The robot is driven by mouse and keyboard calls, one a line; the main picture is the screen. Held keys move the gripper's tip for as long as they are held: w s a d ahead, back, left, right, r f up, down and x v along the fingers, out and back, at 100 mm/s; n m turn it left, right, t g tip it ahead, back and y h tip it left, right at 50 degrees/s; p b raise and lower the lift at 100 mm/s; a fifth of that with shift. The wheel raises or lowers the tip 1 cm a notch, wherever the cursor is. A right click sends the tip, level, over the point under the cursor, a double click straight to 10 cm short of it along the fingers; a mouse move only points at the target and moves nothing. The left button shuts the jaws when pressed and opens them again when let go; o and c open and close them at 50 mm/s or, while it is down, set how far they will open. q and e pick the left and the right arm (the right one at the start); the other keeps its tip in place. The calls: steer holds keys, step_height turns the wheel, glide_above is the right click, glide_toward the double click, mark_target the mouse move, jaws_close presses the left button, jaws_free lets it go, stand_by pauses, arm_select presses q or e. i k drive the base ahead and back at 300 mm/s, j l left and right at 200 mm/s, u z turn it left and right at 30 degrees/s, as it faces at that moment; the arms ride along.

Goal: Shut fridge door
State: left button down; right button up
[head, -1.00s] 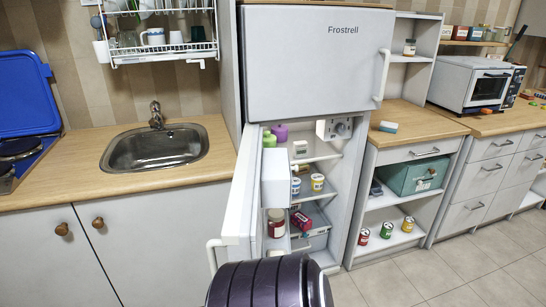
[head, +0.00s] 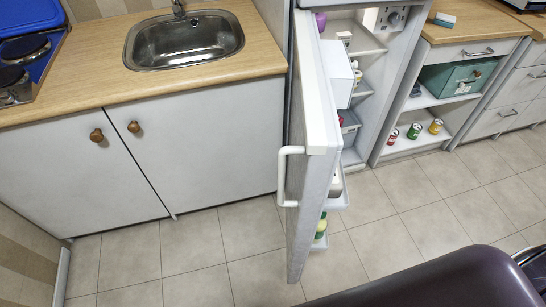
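The fridge door (head: 312,140) stands wide open, seen nearly edge-on and jutting out toward me over the floor. Its white handle (head: 282,178) is on the near edge, facing left. Door shelves on its right side hold a few items, partly hidden. The fridge (head: 353,33) shows its open interior behind and to the right of the door. Neither gripper is in view, and nothing is seen touching the door.
Cabinets with a sink (head: 184,39) stand left of the door. An open shelf unit with several cans (head: 414,131) is on the right. The tiled floor (head: 200,262) looks clear around the door. A dark rounded part of mine fills the lower right.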

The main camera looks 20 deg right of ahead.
mark_target(323, 78)
steer(key=i+j+z, duration=0.2)
steer(key=z, duration=0.3)
steer(key=i+j+z, duration=0.2)
steer(key=z, duration=0.3)
steer(key=j, duration=0.1)
